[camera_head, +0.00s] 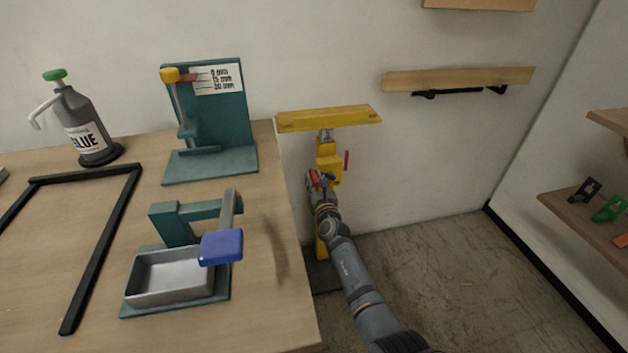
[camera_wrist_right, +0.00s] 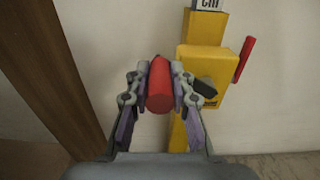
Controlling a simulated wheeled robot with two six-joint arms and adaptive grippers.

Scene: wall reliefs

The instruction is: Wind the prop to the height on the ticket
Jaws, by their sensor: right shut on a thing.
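The prop (camera_head: 328,160) is a yellow post with a wide yellow top bar (camera_head: 329,119), standing upright beside the table by the wall. In the right wrist view its yellow body (camera_wrist_right: 207,75) shows, with part of a label reading "cm" above it. My right gripper (camera_head: 318,181) is at the prop's left side, shut on a red handle (camera_wrist_right: 160,85). A second red lever (camera_wrist_right: 245,59) sticks up at the prop's right side. A white ticket (camera_head: 217,79) with small printed lines, too small to read surely, is on a teal stand. My left gripper is not in view.
The table (camera_head: 270,290) holds a glue bottle (camera_head: 85,125), a black frame (camera_head: 104,250), the teal stand (camera_head: 210,163) and a metal tray (camera_head: 170,277) with a blue-handled lever. A wooden wall shelf (camera_head: 459,78) is right of the prop. Floor to the right is clear.

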